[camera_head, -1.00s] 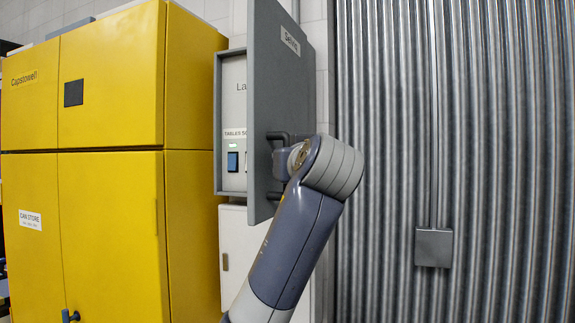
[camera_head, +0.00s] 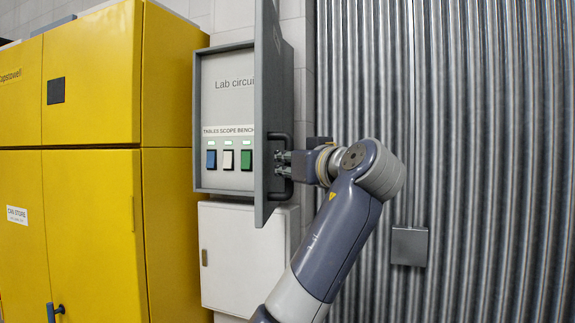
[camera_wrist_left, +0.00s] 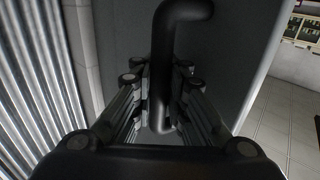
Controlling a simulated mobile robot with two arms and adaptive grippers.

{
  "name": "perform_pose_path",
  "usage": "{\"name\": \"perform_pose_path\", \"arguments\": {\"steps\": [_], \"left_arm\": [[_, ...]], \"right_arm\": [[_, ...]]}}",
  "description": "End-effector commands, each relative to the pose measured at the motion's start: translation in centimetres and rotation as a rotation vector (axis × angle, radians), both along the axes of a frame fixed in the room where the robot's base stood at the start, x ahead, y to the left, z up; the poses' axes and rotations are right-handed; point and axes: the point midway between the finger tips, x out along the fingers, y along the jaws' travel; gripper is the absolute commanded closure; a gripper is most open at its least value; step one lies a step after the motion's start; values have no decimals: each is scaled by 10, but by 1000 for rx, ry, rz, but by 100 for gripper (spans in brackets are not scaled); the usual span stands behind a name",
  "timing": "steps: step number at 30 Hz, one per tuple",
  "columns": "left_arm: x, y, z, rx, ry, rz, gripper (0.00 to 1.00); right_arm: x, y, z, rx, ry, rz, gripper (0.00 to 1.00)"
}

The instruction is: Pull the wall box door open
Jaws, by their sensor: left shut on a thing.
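The grey wall box (camera_head: 228,186) hangs between the yellow cabinet and the corrugated wall. Its grey door (camera_head: 266,90) is swung well open and seen nearly edge-on. Inside are a white panel with "Lab circuit" lettering and blue, white and green switches (camera_head: 228,160). My left gripper (camera_head: 281,163) is shut on the dark door handle (camera_head: 279,140) on the door's outer face. In the left wrist view, the dark bent handle (camera_wrist_left: 165,60) stands between the fingers (camera_wrist_left: 158,100), against the grey door. My right gripper is not in view.
A tall yellow cabinet (camera_head: 90,200) stands at the left. A white cabinet (camera_head: 240,258) is below the box. Corrugated metal wall (camera_head: 480,150) with a small grey box (camera_head: 409,246) fills the right side.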

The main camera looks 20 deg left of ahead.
Motion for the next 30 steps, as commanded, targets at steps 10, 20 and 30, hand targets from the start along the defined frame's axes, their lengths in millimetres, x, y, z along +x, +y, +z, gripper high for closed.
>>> {"name": "perform_pose_path", "arguments": {"steps": [10,20,30], "left_arm": [[0,-1,-3,-3,6,0,65],[-6,-7,-1,-2,2,-2,65],[-56,-55,-1,-3,1,-6,65]], "right_arm": [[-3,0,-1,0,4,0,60],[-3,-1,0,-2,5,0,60],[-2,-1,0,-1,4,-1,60]]}}
